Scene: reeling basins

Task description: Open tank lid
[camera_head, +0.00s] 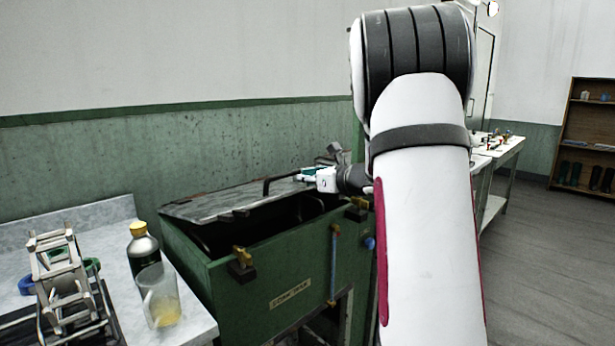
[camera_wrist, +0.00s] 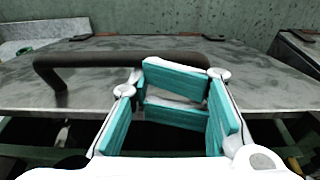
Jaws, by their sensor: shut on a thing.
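The green tank (camera_head: 275,270) stands by the wall with a grey metal lid (camera_head: 225,203). The lid is tilted up, its front edge raised above the rim, with a dark gap beneath. A black bar handle (camera_head: 272,181) is on top of the lid; it also shows in the wrist view (camera_wrist: 90,60). My gripper (camera_head: 312,176) is at the handle's right end. In the wrist view its teal-padded fingers (camera_wrist: 176,92) are shut on the handle, partly hiding that end. The tank's inside is too dark to make out.
A grey counter (camera_head: 195,318) at left holds a bottle (camera_head: 143,250), a pitcher with yellow liquid (camera_head: 160,297) and a metal rack (camera_head: 65,265). Brass clamps (camera_head: 242,258) sit on the tank's front rim. Open floor (camera_head: 545,240) lies at right.

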